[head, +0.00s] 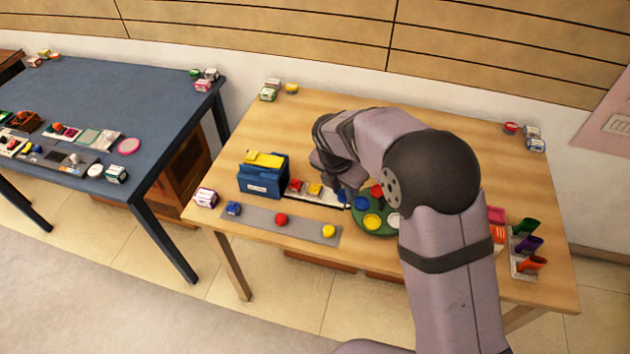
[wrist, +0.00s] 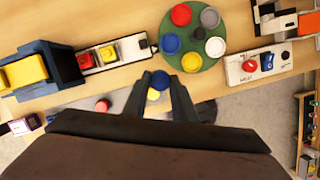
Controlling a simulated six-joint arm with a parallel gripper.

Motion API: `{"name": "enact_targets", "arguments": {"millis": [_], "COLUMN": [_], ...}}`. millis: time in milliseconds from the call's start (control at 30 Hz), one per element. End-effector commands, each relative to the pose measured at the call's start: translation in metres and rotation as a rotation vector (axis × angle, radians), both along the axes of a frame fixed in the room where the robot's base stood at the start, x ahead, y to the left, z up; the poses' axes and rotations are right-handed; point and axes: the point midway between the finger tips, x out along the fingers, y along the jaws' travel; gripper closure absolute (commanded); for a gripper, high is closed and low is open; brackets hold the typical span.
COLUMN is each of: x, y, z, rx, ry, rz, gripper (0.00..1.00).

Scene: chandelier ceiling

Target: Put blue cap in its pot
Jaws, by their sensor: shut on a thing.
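My gripper (wrist: 157,82) is shut on the blue cap (wrist: 160,80), which shows between the two fingertips in the wrist view. It is held in front of a round green tray (wrist: 177,64) and a little to its left in that view. The tray carries several round coloured pots. The blue pot (wrist: 170,43) is on the tray's left side; it also shows in the head view (head: 361,203). A yellow pot (head: 372,221) and a red pot (head: 376,191) sit near it. My arm hides part of the tray in the head view.
A grey strip (head: 257,217) along the front edge holds a red piece (head: 281,219) and a yellow piece (head: 328,231). A blue box (head: 263,178) and a white block tray (wrist: 122,48) stand left of the green tray. Coloured cups (head: 527,245) stand at the right. The table's back is mostly clear.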

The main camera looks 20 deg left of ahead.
Motion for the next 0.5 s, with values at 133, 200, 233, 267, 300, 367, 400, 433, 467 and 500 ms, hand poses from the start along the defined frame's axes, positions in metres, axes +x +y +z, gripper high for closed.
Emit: {"name": "enact_targets", "arguments": {"millis": [133, 200, 233, 267, 300, 367, 400, 433, 467, 500], "x": [0.009, 0.014, 0.015, 0.018, 0.021, 0.027, 0.032, 0.036, 0.040, 0.044], "y": [-0.042, -0.056, -0.062, -0.066, -0.071, -0.073, -0.069, -0.067, -0.064, -0.062], "z": [0.006, 0.002, 0.001, -0.002, -0.005, -0.015, -0.022, -0.024, -0.023, -0.022], "rx": [-0.003, -0.003, -0.003, -0.002, -0.002, -0.001, 0.000, -0.001, 0.002, 0.001], "ry": [0.004, 0.004, 0.004, 0.004, 0.004, 0.003, 0.001, 0.000, -0.003, -0.003], "rz": [-0.075, -0.097, -0.104, -0.110, -0.114, -0.109, -0.095, -0.084, -0.079, -0.069], "gripper": [0.96, 0.96, 0.96, 0.96, 0.96, 0.96, 0.96, 0.96, 0.96, 0.96]}}
